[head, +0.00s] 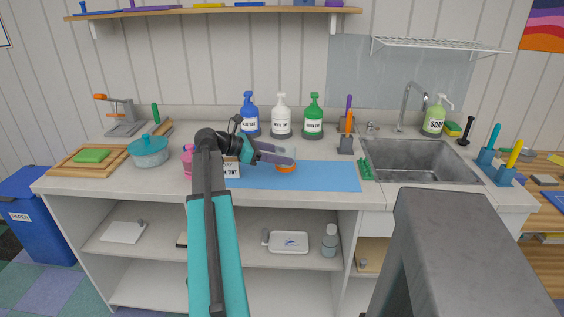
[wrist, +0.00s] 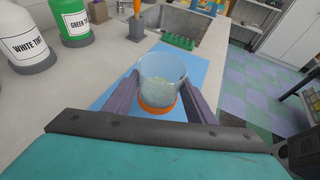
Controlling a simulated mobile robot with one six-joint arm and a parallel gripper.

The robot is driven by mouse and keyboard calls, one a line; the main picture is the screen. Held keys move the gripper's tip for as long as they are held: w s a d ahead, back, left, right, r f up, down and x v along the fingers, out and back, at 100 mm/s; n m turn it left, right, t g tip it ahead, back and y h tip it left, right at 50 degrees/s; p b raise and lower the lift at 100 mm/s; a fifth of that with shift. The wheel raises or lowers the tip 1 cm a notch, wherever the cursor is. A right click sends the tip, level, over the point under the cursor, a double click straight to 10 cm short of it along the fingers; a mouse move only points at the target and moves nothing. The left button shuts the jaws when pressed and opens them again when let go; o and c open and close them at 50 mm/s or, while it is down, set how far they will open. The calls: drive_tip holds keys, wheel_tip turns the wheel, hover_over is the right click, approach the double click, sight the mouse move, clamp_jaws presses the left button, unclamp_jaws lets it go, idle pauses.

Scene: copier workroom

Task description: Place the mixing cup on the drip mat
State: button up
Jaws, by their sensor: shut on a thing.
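The mixing cup (wrist: 162,76) is clear with an orange base (wrist: 158,108). It stands upright between the two fingers of my gripper (wrist: 154,98), which is shut on it. In the head view, the cup's orange base (head: 285,168) shows above the blue mat, and my gripper (head: 290,161) partly covers the clear wall. The blue mat, which I take as the drip mat (head: 325,177), lies flat along the counter's front. The cup is over this mat; I cannot tell whether its base touches it. The mat also shows in the wrist view (wrist: 196,65).
Blue, white and green tint bottles (head: 281,117) stand behind the mat. A tool holder (head: 345,145) and a green spiky item (head: 366,170) stand near its right end, before the sink (head: 420,162). A white labelled container (head: 232,169) is left of the gripper. The mat's right part is clear.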

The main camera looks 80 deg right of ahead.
drive_tip(key=shift+d, duration=0.45)
drive_tip(key=shift+s+d, duration=0.15)
drive_tip(key=shift+d, duration=0.35)
drive_tip(key=shift+d+f, duration=0.2)
drive_tip(key=shift+f, duration=1.65)
drive_tip(key=o, duration=1.1)
drive_tip(key=shift+f, duration=0.1)
